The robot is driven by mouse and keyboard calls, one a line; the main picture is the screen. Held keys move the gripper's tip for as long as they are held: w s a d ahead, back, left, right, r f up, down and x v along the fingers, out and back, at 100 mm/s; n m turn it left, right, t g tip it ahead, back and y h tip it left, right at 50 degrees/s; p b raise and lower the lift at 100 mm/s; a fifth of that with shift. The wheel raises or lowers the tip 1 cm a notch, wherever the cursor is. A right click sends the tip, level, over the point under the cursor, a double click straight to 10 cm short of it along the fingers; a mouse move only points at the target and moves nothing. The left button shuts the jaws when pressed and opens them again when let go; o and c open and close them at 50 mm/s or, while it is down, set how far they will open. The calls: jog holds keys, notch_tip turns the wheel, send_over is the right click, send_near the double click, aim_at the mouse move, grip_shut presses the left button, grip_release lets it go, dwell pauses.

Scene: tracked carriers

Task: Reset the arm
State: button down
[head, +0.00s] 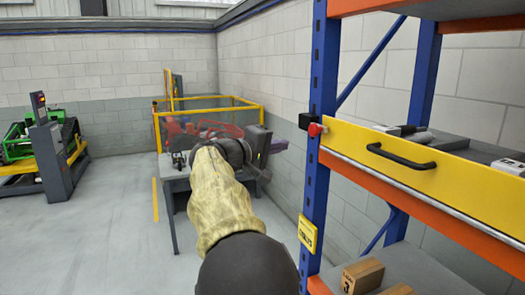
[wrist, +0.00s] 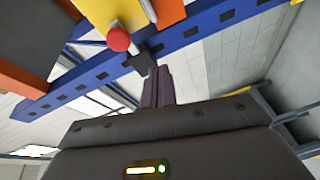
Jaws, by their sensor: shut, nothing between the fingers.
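My arm reaches forward in the head view, in a pale yellow sleeve, with its dark wrist turned to the right. My gripper (head: 280,143) shows there as short purple fingers, left of the blue rack post (head: 318,150). In the wrist view my gripper (wrist: 158,74) has its two purple fingers together, with nothing between them. Their tips point toward a black block beside a red button (wrist: 118,39) on the rack. I cannot tell the gap from the tips to the block. The red button (head: 316,130) also shows in the head view.
The rack's yellow drawer front (head: 385,160) with a black handle (head: 400,157) is close on the right. Cardboard boxes (head: 362,276) lie on its lower shelf. A grey table (head: 175,185) stands beneath my wrist. A green-and-yellow machine (head: 40,145) stands left.

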jog(key=s+d+f+g+y, duration=0.3)
jog(key=d+f, duration=0.3)
jog(key=f, duration=0.4)
jog(key=s+d+f+g+y, duration=0.3)
jog(key=d+f, duration=0.3)
jog(key=f, duration=0.5)
jog(key=s+f+m+g+y, duration=0.1)
jog(key=s+f+m+y, duration=0.1)
jog(key=s+f, duration=0.3)
jog(key=s+a+f+m+g+y, duration=0.1)
jog(key=s+f, duration=0.4)
jog(key=s, duration=0.6)
jog(key=s+f+m+y, duration=0.2)
jog(key=s+f+y, duration=0.2)
jog(key=s, duration=0.5)
jog(key=shift+a+f+m+g, duration=0.2)
jog(key=shift+f+m+g, duration=0.2)
jog(key=shift+f, duration=0.5)
